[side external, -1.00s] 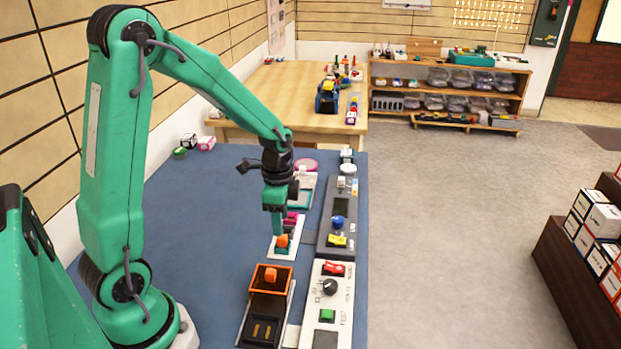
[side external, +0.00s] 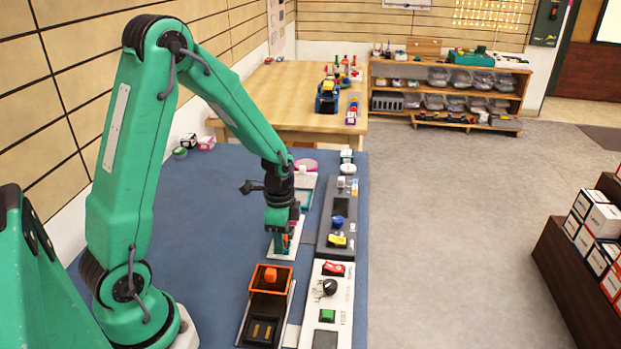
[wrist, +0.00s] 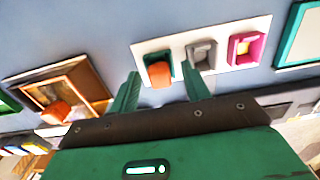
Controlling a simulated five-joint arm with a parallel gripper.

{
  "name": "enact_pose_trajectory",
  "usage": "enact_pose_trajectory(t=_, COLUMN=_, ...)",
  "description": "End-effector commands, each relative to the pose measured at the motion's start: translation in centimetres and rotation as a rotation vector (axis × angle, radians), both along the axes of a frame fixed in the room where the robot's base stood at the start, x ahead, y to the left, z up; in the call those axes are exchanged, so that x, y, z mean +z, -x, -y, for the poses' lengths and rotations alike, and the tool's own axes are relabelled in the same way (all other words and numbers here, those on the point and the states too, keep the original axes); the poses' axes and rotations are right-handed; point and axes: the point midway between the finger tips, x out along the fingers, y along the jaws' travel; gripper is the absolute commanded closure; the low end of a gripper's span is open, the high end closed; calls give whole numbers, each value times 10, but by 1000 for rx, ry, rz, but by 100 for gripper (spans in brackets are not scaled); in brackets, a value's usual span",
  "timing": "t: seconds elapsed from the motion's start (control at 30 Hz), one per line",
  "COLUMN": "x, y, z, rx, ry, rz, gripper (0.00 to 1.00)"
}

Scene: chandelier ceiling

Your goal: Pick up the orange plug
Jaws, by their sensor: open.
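An orange plug (wrist: 160,74) sits in a green socket on a white plate (wrist: 219,67). A grey piece (wrist: 201,52) and a pink socket piece (wrist: 244,48) are in the same row to its right in the wrist view. My gripper (wrist: 159,82) is open, with one green finger on each side of the orange plug in that view. I cannot tell whether the fingers touch it. In the side view my gripper (side external: 280,241) is low over the plate and mostly hides the plug.
An orange tray (side external: 254,283) with another orange piece (side external: 270,275) stands just in front of the plate. A panel with a black knob (side external: 329,287) and a grey panel with coloured parts (side external: 324,246) lie to the right. The blue mat (side external: 200,235) is clear on the left.

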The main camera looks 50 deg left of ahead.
Motion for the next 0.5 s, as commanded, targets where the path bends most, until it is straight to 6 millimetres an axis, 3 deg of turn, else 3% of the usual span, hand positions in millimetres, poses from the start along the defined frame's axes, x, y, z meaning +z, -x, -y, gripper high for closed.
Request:
enact_pose_trajectory(t=0.4, x=0, y=0, z=0, rx=0, ry=0, rz=0, gripper=53)
enact_pose_trajectory(t=0.5, x=0, y=0, z=0, rx=0, ry=0, rz=0, gripper=72)
